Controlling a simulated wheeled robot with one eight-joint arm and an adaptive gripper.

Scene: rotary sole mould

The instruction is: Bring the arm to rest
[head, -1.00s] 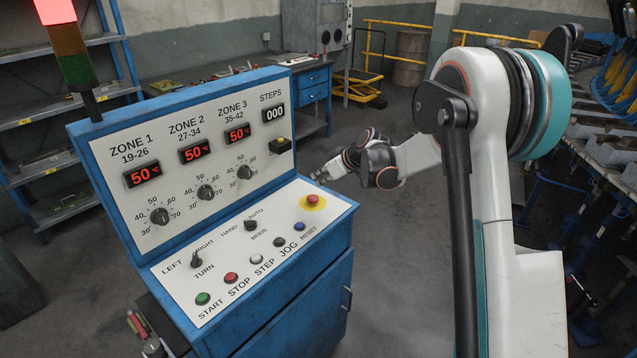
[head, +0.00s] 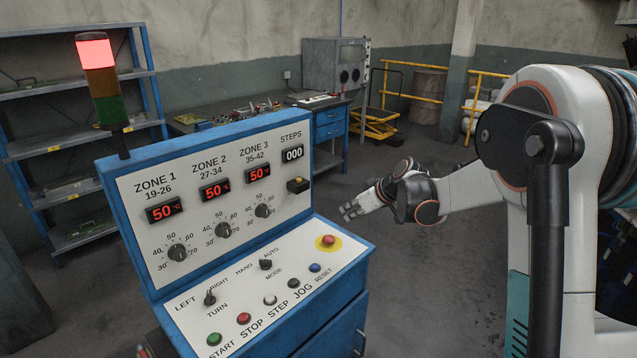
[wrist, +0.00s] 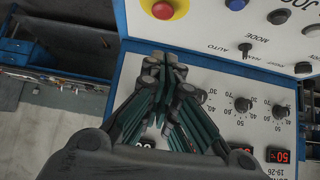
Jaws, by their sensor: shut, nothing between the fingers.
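My gripper (head: 351,210) is in the head view to the right of the blue control console, apart from its panel. It is shut and empty. In the wrist view my gripper's fingers (wrist: 165,68) are together, with the console's panel behind them. The control console (head: 350,262) has a white sloped panel with a red emergency button (head: 328,240) on a yellow disc, which also shows in the wrist view (wrist: 162,9). My arm reaches from the right side of the head view towards the console.
A stack light (head: 96,55), lit red on top, stands at the console's back left. Blue shelves (head: 75,80) are at the far left. A workbench (head: 330,118) and yellow railings (head: 415,93) are at the back. The floor right of the console is clear.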

